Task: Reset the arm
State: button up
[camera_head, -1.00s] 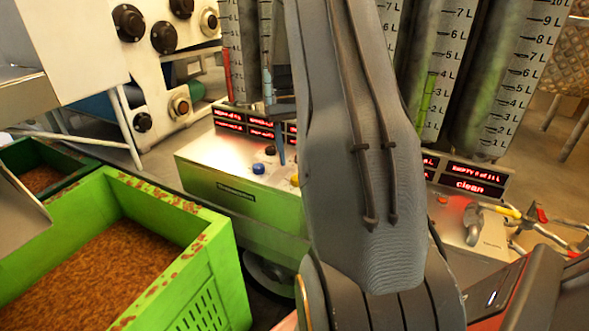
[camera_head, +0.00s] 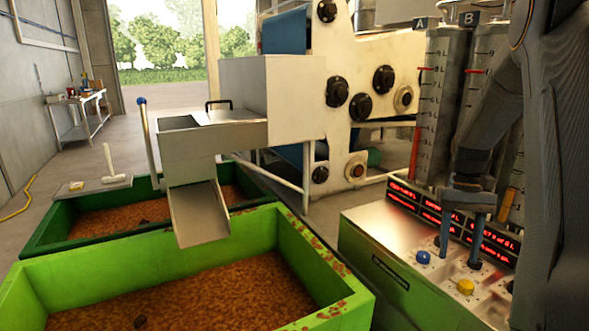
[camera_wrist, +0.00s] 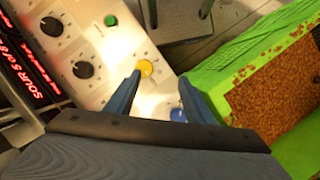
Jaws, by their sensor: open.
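My arm (camera_head: 560,150) runs down the right side of the head view. My gripper (camera_head: 459,257) has two blue fingers, apart and empty, pointing down over the panel of the metal control box (camera_head: 375,262). In the wrist view the open fingers (camera_wrist: 160,76) reach over the same panel. A yellow button (camera_wrist: 146,68) shows close to the left fingertip, and a blue button (camera_wrist: 178,115) lies partly hidden between the fingers. I cannot tell whether the fingers touch the panel.
Clear measuring cylinders (camera_head: 436,110) stand behind the gripper, partly hidden by my arm. A bright green crate (camera_head: 60,270) of brown pulp and a dark green crate (camera_head: 45,232) lie left, under a metal chute (camera_head: 200,212). A white press machine (camera_head: 340,120) stands behind.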

jog(key=s+a+n+t, duration=0.1)
jog(key=s+a, duration=0.3)
jog(key=a, duration=0.5)
jog(key=s+a+f+n+t+h, duration=0.1)
jog(key=s+a, duration=0.3)
jog(key=a, duration=0.4)
jog(key=s+a+f+n+t, duration=0.1)
jog(key=s+a+n+t, duration=0.1)
jog(key=s+a, duration=0.3)
jog(key=a+t, duration=0.1)
jog(key=a, duration=0.3)
jog(key=shift+a, duration=0.3)
